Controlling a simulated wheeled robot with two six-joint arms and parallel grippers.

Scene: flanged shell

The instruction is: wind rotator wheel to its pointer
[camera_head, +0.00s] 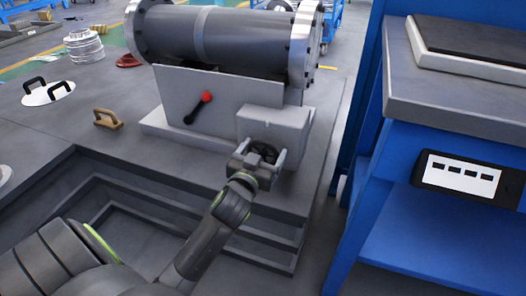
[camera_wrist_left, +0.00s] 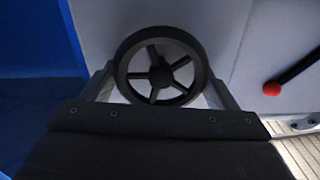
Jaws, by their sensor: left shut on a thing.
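The rotator wheel (camera_wrist_left: 160,75) is a dark spoked handwheel on the grey gearbox face. In the left wrist view it sits between the two fingers of my left gripper (camera_wrist_left: 160,92), which is shut on its rim from both sides. In the head view the wheel (camera_head: 264,151) is partly hidden behind my left gripper (camera_head: 257,166). The grey gearbox box (camera_head: 275,124) stands at the front of the rotator, below the flanged shell (camera_head: 235,40). I cannot make out a pointer by the wheel. My right gripper is not in view.
A lever with a red knob (camera_head: 206,97) sticks out left of the gearbox and also shows in the left wrist view (camera_wrist_left: 272,88). A blue workbench (camera_head: 460,235) stands close on the right. A wooden-handled tool (camera_head: 107,119) and a white lid with handles (camera_head: 48,93) lie at left.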

